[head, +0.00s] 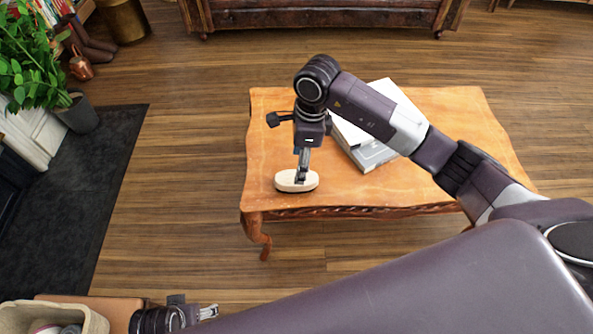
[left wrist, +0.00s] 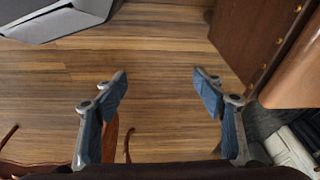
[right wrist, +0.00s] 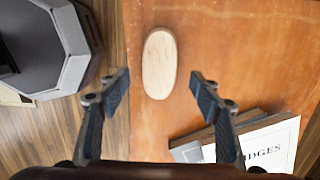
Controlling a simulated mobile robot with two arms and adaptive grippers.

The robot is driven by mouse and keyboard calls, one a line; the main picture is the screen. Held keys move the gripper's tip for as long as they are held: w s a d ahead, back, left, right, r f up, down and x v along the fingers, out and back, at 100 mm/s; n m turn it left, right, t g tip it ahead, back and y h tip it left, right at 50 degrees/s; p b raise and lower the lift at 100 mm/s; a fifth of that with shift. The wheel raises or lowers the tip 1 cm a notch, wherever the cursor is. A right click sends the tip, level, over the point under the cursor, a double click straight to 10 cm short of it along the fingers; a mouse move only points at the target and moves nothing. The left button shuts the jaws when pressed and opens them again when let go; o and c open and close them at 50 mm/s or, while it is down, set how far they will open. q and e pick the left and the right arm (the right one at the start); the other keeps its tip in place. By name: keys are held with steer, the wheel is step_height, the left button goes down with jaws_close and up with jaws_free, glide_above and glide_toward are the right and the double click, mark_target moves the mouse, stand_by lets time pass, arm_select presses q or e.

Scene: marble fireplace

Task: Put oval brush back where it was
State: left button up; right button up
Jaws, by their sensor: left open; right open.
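The oval brush (head: 296,181) lies on the wooden coffee table (head: 400,185), near its front left corner, pale wooden back up and dark underside down. In the right wrist view the brush (right wrist: 159,63) lies ahead of and between the fingertips of my right gripper (right wrist: 158,88). That gripper (head: 302,176) is open and points down over the brush; I cannot tell whether it touches it. My left gripper (head: 208,311) is low at the bottom left, beside a beige container. In the left wrist view it (left wrist: 160,82) is open and empty, with wood floor behind.
Books (head: 372,150) lie on the table behind my right arm. The beige container (head: 50,312) stands at the bottom left with things inside. A dark hearth slab (head: 85,190), potted plant (head: 80,112) and leather sofa (head: 320,14) surround open wood floor.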

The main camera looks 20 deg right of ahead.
arm_select(q)
steer(key=shift+s+f, duration=0.15)
steer(key=shift+f, duration=0.75)
arm_select(e)
steer(key=r, duration=0.3)
steer(key=shift+s+d+r, duration=0.1)
steer(key=shift+d+r, duration=0.1)
steer(key=shift+r, duration=0.15)
